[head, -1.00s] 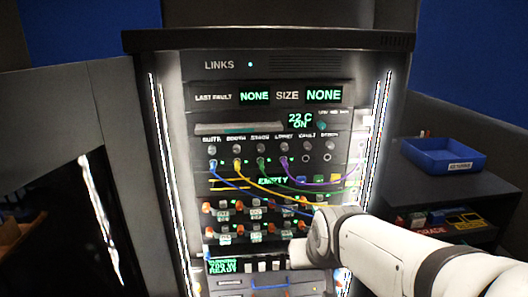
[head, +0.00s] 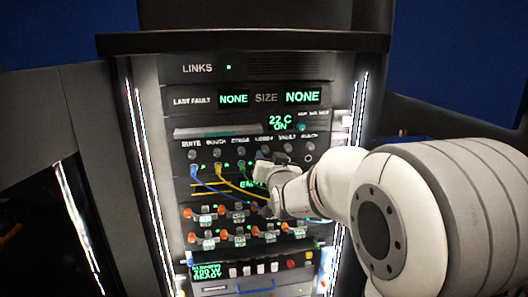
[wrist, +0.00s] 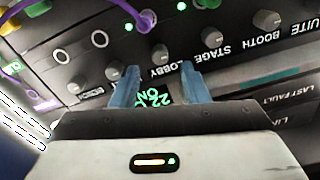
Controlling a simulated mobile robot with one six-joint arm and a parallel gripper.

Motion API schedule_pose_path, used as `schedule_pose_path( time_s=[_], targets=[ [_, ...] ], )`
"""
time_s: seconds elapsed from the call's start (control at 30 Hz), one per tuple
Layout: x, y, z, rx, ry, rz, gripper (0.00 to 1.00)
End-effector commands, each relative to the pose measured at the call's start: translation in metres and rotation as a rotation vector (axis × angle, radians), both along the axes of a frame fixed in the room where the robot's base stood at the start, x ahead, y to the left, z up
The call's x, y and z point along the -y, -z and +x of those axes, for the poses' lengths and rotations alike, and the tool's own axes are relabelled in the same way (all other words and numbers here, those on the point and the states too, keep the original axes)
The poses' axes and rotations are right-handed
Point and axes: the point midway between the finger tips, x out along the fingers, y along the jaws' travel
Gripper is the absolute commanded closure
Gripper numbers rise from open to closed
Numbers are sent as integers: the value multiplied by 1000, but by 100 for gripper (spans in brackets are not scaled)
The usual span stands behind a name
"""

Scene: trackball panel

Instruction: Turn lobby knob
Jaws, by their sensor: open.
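The lobby knob (wrist: 160,52) is a small grey round knob on the panel, above the LOBBY label in the upside-down wrist view. My gripper (wrist: 159,71) is open, its two blue fingers pointing at the panel with the knob at the gap between their tips. I cannot tell whether either finger touches it. In the head view my gripper (head: 268,168) is at the lobby column and largely covers the jack area below the label. A purple cable (wrist: 147,20) is plugged in just beyond the knob.
The stage knob (wrist: 211,38) sits close beside one finger, and the vault knob (wrist: 113,70) beside the other. Yellow (head: 229,180) and blue (head: 205,182) cables hang across the rack to the left. Rows of orange-ended switches (head: 190,238) lie below.

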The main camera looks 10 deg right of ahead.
Motion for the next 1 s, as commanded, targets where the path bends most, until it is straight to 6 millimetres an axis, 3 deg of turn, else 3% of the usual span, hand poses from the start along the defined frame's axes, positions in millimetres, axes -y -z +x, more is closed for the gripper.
schedule_pose_path(
  time_s=[0.3,0.67,1.0],
  targets=[
    [0,-1,38,-1,-1,0,59],
    [-1,0,42,-1,-1,-1,60],
    [-1,0,42,-1,-2,-1,88]
  ],
)
